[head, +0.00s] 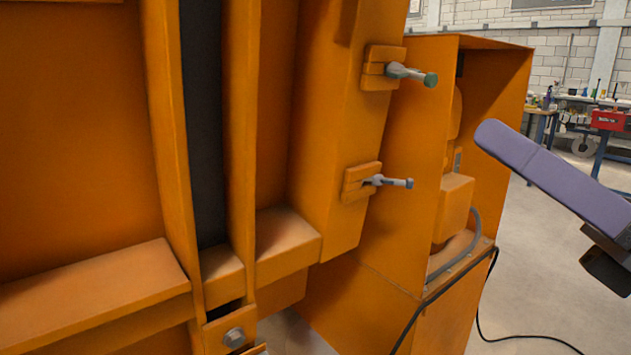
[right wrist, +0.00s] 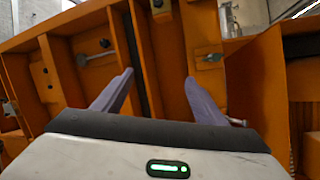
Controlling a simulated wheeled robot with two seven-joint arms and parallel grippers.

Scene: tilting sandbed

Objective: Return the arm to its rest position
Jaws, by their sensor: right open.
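My right gripper (head: 478,135) comes in from the right edge in the head view, its purple finger pointing left, in front of the open orange housing and apart from it. In the right wrist view its two purple fingers (right wrist: 158,75) are spread with nothing between them. The large orange sandbed machine (head: 85,120) fills the left and middle of the head view. Two clamps stick out from its side, an upper one with a green-tipped handle (head: 412,75) and a lower one with a grey handle (head: 388,182). My left gripper is not in view.
An orange housing (head: 400,230) with a grey hose stands beside the frame. A black cable (head: 530,338) runs over the floor. A workbench with a red box (head: 607,120) is at the back right.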

